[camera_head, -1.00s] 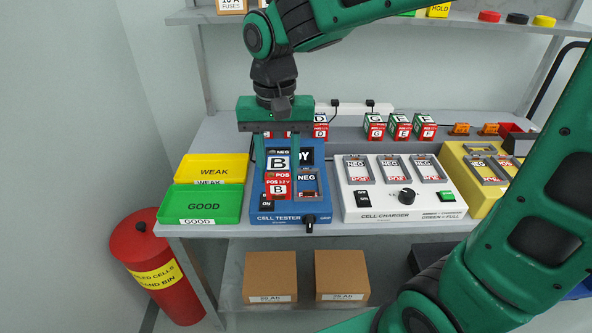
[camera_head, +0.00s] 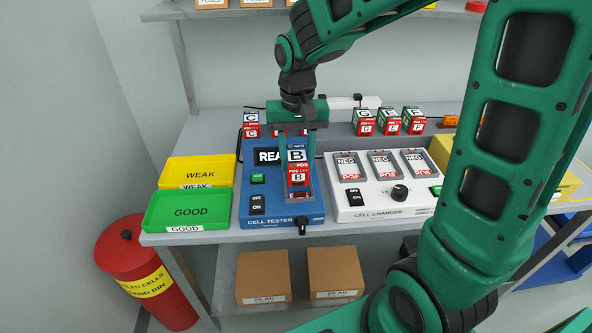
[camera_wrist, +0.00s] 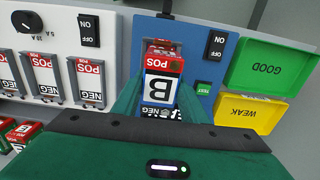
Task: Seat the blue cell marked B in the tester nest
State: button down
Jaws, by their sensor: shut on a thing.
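My gripper (camera_head: 297,172) is shut on the blue and red cell marked B (camera_head: 297,157), which it holds upright, with the B label facing the head camera. The cell also shows between the fingers in the wrist view (camera_wrist: 160,88). The blue cell tester (camera_head: 276,208) lies below, with its nest (camera_head: 302,196) at its right side. The cell is in line with the nest and hides most of it. I cannot tell whether the cell's lower end is above the nest or inside it. The tester display (camera_head: 268,156) is partly covered by my gripper.
The white cell charger (camera_head: 376,211) with several slots stands close right of the tester. The green GOOD tray (camera_head: 158,224) and yellow WEAK tray (camera_head: 172,181) are at the left. Several cells, including G (camera_head: 365,122), stand behind. A red bin (camera_head: 121,255) is on the floor.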

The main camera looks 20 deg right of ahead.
aim_at(298, 155)
jog(key=shift+w+d+f, duration=0.1)
jog(key=shift+d+f, duration=0.1)
jog(key=shift+f, duration=1.95)
jog(key=shift+f, duration=0.1)
jog(key=c, duration=1.1)
grip_release()
notch_tip(298, 155, up, 12)
jog(key=shift+r, duration=0.15)
